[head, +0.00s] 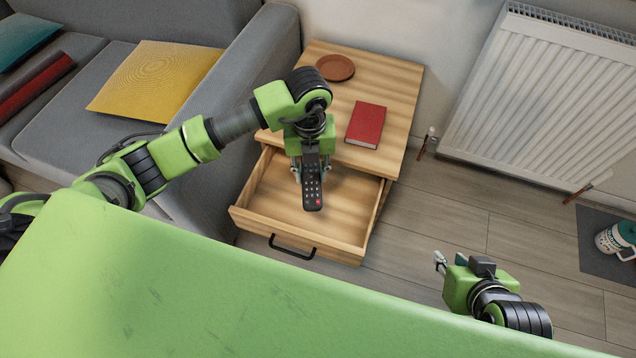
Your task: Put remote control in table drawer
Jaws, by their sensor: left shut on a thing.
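The black remote control (312,190) hangs in my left gripper (311,170), which is shut on it. The remote points down toward the viewer, over the open drawer (265,230). The drawer is pulled out of the wooden side table (395,85), and its visible floor looks empty. I cannot tell how high the remote is above the drawer floor. My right gripper (439,262) is low at the right, away from the table and drawer. Its fingers look apart, with nothing visible between them.
A red book (366,124) and a brown plate (335,68) lie on the tabletop. A grey sofa (240,80) with cushions stands close on the left. A white radiator (540,100) is on the right wall.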

